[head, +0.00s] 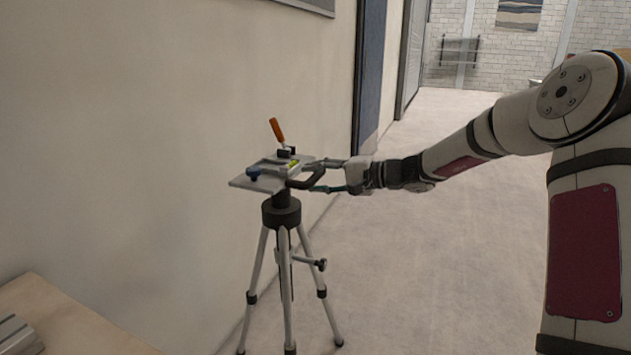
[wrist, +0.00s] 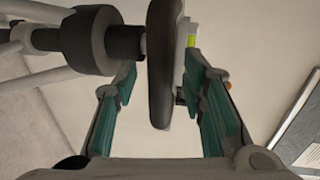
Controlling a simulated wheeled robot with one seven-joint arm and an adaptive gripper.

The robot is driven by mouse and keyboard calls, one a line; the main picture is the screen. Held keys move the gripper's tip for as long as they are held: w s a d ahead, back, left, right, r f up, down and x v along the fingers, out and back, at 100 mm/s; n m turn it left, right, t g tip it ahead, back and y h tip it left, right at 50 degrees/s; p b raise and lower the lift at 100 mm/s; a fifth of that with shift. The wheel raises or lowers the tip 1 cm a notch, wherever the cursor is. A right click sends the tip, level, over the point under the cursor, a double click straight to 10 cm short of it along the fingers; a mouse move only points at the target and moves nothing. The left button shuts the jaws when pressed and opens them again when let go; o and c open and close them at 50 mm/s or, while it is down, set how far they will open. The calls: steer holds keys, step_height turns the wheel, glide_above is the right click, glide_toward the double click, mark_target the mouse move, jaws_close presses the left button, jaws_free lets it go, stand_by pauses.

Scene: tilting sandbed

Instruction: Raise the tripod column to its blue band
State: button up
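The tripod (head: 281,215) stands on the floor by the wall, its legs spread. A short piece of dark column (head: 281,198) shows between its collar and the flat grey head plate (head: 262,183); it also shows in the wrist view (wrist: 127,42). I see no blue band in either view. A black looped handle (head: 310,179) sticks out from the head toward my gripper (head: 327,176). In the wrist view my gripper (wrist: 165,92) is open, its teal fingers on either side of the handle (wrist: 162,65), with gaps visible on both sides.
A side knob (head: 321,264) sits lower on the tripod. A wooden tabletop (head: 75,325) is at the lower left. The floor to the right is clear.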

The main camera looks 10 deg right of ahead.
steer(key=shift+w+a, duration=0.15)
steer(key=shift+a, duration=0.1)
jaws_close()
step_height(320, 180, up, 22)
steer(key=p, duration=0.9)
steer(key=shift+f+p, duration=0.2)
steer(key=shift+p, duration=0.2)
jaws_free()
steer(key=shift+f, duration=0.2)
